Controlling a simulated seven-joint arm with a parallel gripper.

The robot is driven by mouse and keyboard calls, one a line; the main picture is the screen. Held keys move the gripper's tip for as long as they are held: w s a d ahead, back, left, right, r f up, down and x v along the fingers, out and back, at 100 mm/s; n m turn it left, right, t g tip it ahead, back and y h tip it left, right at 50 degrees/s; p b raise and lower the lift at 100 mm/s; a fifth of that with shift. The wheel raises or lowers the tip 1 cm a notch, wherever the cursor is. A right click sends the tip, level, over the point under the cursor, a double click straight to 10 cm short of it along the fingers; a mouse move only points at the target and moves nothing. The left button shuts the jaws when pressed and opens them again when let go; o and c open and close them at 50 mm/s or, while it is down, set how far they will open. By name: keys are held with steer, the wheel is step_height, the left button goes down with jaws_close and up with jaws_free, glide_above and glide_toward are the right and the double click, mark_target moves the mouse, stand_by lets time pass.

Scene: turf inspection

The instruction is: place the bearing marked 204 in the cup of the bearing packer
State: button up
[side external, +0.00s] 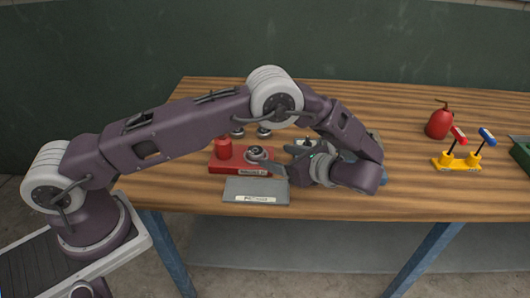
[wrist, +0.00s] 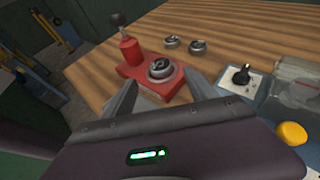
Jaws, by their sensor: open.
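The red bearing packer (side external: 228,168) stands on the table with a red canister at its left end; it also shows in the wrist view (wrist: 131,73). A grey metal ring (wrist: 160,68), which looks like a bearing seated in the packer's cup, shows on its right part and in the side view (side external: 255,153). No number is readable on it. Two more bearings lie on the bare wood behind, one on the left (wrist: 171,42) and one on the right (wrist: 197,46). My gripper (wrist: 160,83) is open and empty, its fingers apart in front of the ring.
A grey labelled plate (side external: 256,191) lies in front of the packer. A white box with a black knob (wrist: 240,76) is right of my gripper. A red container (side external: 439,123) and a yellow stand with red and blue handled tools (side external: 457,160) are far right. Table between is fairly clear.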

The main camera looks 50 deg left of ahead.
steer(key=v, duration=0.3)
steer(key=shift+d, duration=0.1)
steer(key=s+a+r+n+h, duration=0.35)
steer(key=s+r, duration=0.25)
steer(key=r, duration=0.3)
steer(key=s+a+r+n+h, duration=0.2)
steer(key=s+r+n+h, duration=0.35)
steer(key=r, duration=0.45)
steer(key=s+d+n+t+h, duration=0.1)
steer(key=s+n, duration=0.3)
steer(key=s, duration=0.4)
steer(key=s+d+r+n+t+h, duration=0.1)
steer(key=s+n+t+h, duration=0.2)
steer(key=s, duration=0.5)
steer(key=shift+d+r+n+t, duration=0.25)
steer(key=shift+n+t, duration=0.55)
steer(key=shift+n, duration=0.2)
steer(key=shift+c, duration=0.5)
